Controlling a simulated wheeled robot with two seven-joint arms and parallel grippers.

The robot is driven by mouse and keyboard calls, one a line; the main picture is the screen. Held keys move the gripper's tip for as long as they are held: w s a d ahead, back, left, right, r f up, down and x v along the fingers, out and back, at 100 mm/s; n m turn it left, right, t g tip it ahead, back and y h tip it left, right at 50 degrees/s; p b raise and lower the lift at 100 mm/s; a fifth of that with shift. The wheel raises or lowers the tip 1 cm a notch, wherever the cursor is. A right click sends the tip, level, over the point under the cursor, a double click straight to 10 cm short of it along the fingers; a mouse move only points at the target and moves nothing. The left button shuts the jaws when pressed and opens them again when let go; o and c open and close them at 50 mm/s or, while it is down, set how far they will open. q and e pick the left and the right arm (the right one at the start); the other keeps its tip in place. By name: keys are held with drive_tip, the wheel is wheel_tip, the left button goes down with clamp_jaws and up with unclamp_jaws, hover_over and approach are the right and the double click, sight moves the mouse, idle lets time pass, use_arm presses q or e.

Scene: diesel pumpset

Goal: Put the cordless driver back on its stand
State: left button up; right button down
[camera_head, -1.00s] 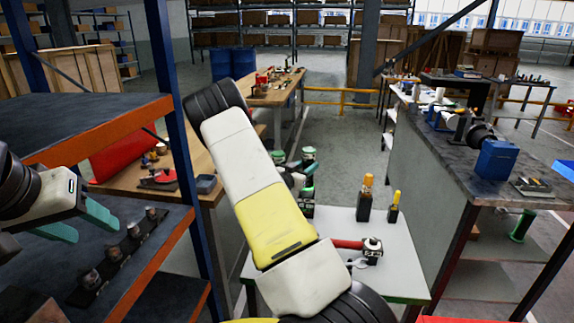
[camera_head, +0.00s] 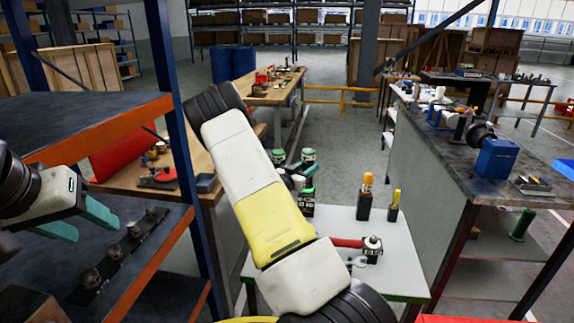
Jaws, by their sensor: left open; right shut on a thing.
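My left gripper (camera_head: 82,222) is at the left, its two teal fingers apart and empty, above the lower dark shelf. My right arm crosses the middle of the view and hides much of my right gripper (camera_head: 304,176). The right gripper shows small beyond the yellow link, at the far left corner of the white table, shut on a small green and black thing that looks like the cordless driver (camera_head: 307,199). The driver's outline is partly hidden and too small to read well. I cannot make out its stand with certainty.
The white table (camera_head: 400,268) holds two black holders with yellow-topped tools (camera_head: 365,198) and a red-handled tool (camera_head: 356,243). Blue and orange shelving (camera_head: 184,170) stands close at left. A grey bench with a blue block (camera_head: 497,158) is at right.

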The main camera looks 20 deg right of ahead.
drive_tip(key=shift+f, duration=0.35)
drive_tip(key=c, duration=0.9)
unclamp_jaws()
drive_tip(key=shift+o, duration=0.2)
drive_tip(key=shift+f, duration=0.15)
drive_tip(key=shift+a, duration=0.1)
drive_tip(key=v, duration=0.7)
drive_tip(key=shift+s+a, duration=0.25)
